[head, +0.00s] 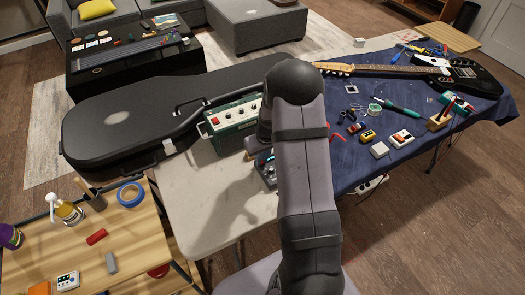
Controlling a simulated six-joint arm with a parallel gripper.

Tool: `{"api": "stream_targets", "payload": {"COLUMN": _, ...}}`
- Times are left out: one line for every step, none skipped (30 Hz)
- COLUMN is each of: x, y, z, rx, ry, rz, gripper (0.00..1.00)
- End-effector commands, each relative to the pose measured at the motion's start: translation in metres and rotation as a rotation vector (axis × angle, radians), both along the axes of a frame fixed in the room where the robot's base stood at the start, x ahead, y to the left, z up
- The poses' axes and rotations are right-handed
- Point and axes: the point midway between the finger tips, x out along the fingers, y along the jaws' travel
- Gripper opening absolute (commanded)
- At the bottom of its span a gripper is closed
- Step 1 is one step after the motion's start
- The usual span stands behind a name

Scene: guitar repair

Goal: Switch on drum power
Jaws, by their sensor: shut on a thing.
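A small dark device (266,172) with small lit spots sits on the pale table, just left of my arm. It may be the drum unit. Its right side is hidden behind my arm, and I cannot make out a power switch or whether it is on. My wrist comes down right above this device. My gripper's fingers are hidden behind my own arm, so I cannot see what they touch.
A green amplifier (232,122) stands beside the device, before a black guitar case (150,115). A blue cloth (410,165) on the right holds a dark guitar (462,72) and several small tools. A wooden side table (135,235) stands front left. Bare tabletop (195,195) lies left of the device.

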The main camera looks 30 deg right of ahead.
Motion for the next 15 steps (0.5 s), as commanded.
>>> {"api": "stream_targets", "payload": {"x": 0.0017, "y": 0.0005, "z": 0.0077, "rx": 0.001, "ry": 0.018, "rz": 0.002, "gripper": 0.0}}
{"api": "stream_targets", "payload": {"x": 0.0025, "y": 0.0003, "z": 0.0078, "rx": 0.0, "ry": 0.029, "rz": 0.002, "gripper": 0.0}}
{"api": "stream_targets", "payload": {"x": 0.0033, "y": 0.0004, "z": 0.0077, "rx": 0.0, "ry": 0.048, "rz": 0.003, "gripper": 0.0}}
{"api": "stream_targets", "payload": {"x": 0.0038, "y": 0.0005, "z": 0.0067, "rx": 0.001, "ry": 0.064, "rz": 0.002, "gripper": 0.0}}
{"api": "stream_targets", "payload": {"x": 0.0046, "y": 0.0004, "z": 0.006, "rx": 0.001, "ry": 0.078, "rz": 0.003, "gripper": 0.0}}
{"api": "stream_targets", "payload": {"x": 0.0053, "y": 0.0005, "z": 0.0045, "rx": 0.0, "ry": 0.096, "rz": 0.003, "gripper": 0.0}}
{"api": "stream_targets", "payload": {"x": 0.0056, "y": 0.0005, "z": 0.0039, "rx": 0.0, "ry": 0.107, "rz": 0.002, "gripper": 0.0}}
{"api": "stream_targets", "payload": {"x": 0.0058, "y": 0.0004, "z": 0.0034, "rx": -0.001, "ry": 0.117, "rz": 0.002, "gripper": 0.0}}
{"api": "stream_targets", "payload": {"x": 0.0058, "y": 0.0001, "z": 0.0028, "rx": -0.002, "ry": 0.129, "rz": 0.002, "gripper": 0.0}}
{"api": "stream_targets", "payload": {"x": 0.0061, "y": -0.0001, "z": 0.0027, "rx": -0.002, "ry": 0.135, "rz": 0.0, "gripper": 0.0}}
{"api": "stream_targets", "payload": {"x": 0.0059, "y": -0.0002, "z": 0.0025, "rx": -0.002, "ry": 0.14, "rz": 0.0, "gripper": 0.0}}
{"api": "stream_targets", "payload": {"x": 0.0057, "y": -0.0004, "z": 0.002, "rx": -0.003, "ry": 0.145, "rz": 0.0, "gripper": 0.0}}
{"api": "stream_targets", "payload": {"x": 0.0056, "y": -0.0006, "z": 0.0018, "rx": -0.003, "ry": 0.147, "rz": 0.0, "gripper": 0.0}}
{"api": "stream_targets", "payload": {"x": 0.0055, "y": -0.0007, "z": 0.0016, "rx": -0.004, "ry": 0.148, "rz": -0.001, "gripper": 0.0}}
{"api": "stream_targets", "payload": {"x": 0.0054, "y": -0.0008, "z": 0.0014, "rx": -0.004, "ry": 0.148, "rz": -0.001, "gripper": 0.0}}
